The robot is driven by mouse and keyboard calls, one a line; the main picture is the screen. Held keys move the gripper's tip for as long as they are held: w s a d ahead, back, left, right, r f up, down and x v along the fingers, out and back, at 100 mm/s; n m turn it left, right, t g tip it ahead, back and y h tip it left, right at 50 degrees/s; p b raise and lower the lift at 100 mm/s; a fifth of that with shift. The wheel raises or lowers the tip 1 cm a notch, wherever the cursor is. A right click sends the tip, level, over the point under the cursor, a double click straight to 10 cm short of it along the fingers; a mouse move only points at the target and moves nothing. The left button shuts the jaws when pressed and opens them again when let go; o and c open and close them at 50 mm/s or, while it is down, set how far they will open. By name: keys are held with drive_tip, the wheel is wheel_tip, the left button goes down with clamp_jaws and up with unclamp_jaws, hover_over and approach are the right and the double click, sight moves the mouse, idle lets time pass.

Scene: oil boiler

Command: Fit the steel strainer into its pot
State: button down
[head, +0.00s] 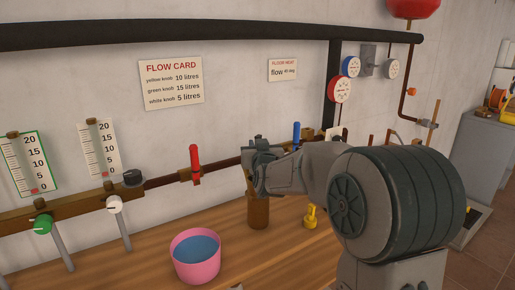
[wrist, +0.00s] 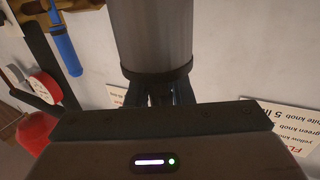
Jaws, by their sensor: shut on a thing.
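My gripper (head: 258,152) is in the middle of the head view, in front of the wall pipe and above a brown cylindrical pot (head: 258,212). In the wrist view, my gripper (wrist: 165,97) is shut at the dark-rimmed end of a grey steel cylinder, the strainer (wrist: 152,38). The wall cards are upside down in that view, so the strainer points downward from my fingers. The head view does not show the strainer clearly, and I cannot tell whether its lower end is inside the pot. The pot's mouth is hidden by my gripper.
A pink tub of blue liquid (head: 196,257) stands on the wooden bench (head: 130,262), left of the pot. A red valve handle (head: 195,160) and a blue one (head: 296,132) flank my gripper. A yellow valve (head: 311,216) is right of the pot.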

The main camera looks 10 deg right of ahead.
drive_tip(key=shift+f, duration=0.1)
idle(0.3)
drive_tip(key=shift+f+b, duration=0.35)
drive_tip(key=shift+b, duration=0.2)
drive_tip(key=shift+f+b, duration=2.4)
drive_tip(key=shift+b, duration=0.35)
drive_tip(key=c, duration=1.2)
unclamp_jaws()
drive_tip(key=s, duration=1.3)
drive_tip(key=shift+s+a+r, duration=0.15)
drive_tip(key=shift+s+a, duration=0.1)
drive_tip(key=shift+s, duration=0.15)
